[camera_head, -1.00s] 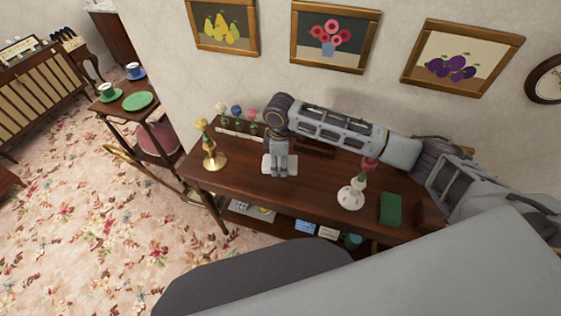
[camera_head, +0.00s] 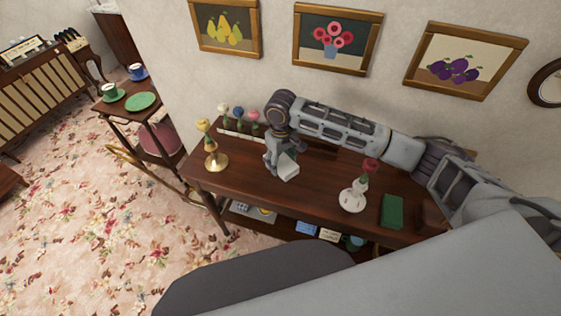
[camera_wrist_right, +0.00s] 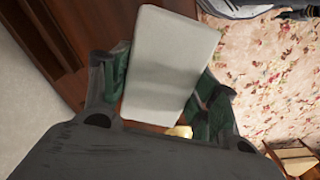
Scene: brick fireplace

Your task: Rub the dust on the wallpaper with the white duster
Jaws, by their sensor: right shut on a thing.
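My right gripper (camera_head: 278,161) is shut on the white duster (camera_head: 289,169), holding it over the back part of the dark wooden table. In the right wrist view the pale, block-shaped duster (camera_wrist_right: 170,65) sits between the green-padded fingers of the right gripper (camera_wrist_right: 165,95). The duster is tilted in the head view and looks raised above the tabletop. The pale wallpaper (camera_head: 170,60) is behind the table, with the duster apart from it. I cannot make out a dust patch clearly; my right arm hides part of the lower wall. My left gripper is not in view.
Framed pictures (camera_head: 337,38) hang above. A small side table (camera_head: 112,108) stands left.

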